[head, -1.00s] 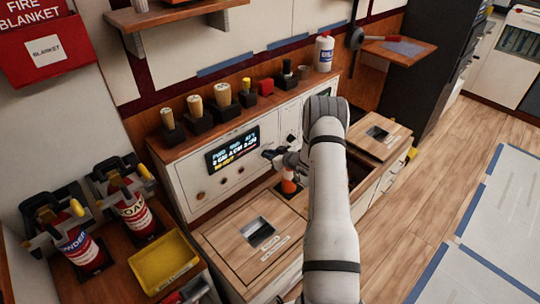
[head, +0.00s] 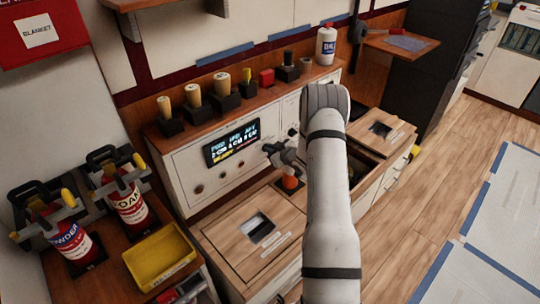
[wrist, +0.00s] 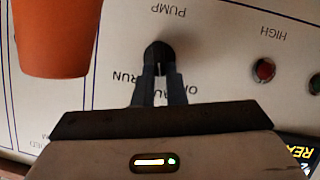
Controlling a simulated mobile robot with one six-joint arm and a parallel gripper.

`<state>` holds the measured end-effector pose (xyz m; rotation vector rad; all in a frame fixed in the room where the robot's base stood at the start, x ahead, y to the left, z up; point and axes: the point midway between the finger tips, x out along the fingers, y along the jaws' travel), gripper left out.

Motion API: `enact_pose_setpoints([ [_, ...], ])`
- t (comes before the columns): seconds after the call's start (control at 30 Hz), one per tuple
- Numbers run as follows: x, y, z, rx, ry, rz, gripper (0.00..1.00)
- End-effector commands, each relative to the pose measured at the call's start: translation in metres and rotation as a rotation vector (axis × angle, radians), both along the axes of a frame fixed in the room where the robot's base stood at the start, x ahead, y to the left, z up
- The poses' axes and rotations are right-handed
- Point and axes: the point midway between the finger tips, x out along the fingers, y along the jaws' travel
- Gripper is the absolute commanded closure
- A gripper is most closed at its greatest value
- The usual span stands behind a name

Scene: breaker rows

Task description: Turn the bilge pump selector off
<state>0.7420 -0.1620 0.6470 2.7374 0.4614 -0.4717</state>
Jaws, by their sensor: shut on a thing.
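The bilge pump selector is a small black knob (wrist: 158,55) on the pale panel, upside down in the wrist view. The word PUMP is beyond it, with RUN and partly covered position labels on the near side. My gripper (wrist: 159,76) is shut on the knob, one finger on each side. The fingers hide part of the labels, and I cannot tell the knob's exact setting. In the head view my gripper (head: 268,149) reaches the panel face right of the display, and my arm and hand hide the knob there.
An orange object (head: 290,182) stands on the counter below my gripper; orange also fills the wrist view's upper left corner (wrist: 55,38). A red indicator (wrist: 264,70) marked HIGH is beside the knob. The lit display (head: 232,143) is left of my gripper. Several handled items line the ledge above.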

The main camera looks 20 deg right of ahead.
Motion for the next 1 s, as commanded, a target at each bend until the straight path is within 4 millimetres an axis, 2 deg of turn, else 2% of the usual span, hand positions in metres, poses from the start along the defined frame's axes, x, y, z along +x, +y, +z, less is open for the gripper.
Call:
enact_pose_setpoints([
  [0.03,-0.0011,0.0043,-0.0105,-0.036,-0.013,0.005,1.00],
  [0.5,-0.0042,0.0110,-0.0139,-0.366,-0.147,0.006,1.00],
  [1.0,-0.0053,0.0134,-0.0104,-0.497,-0.198,0.007,1.00],
])
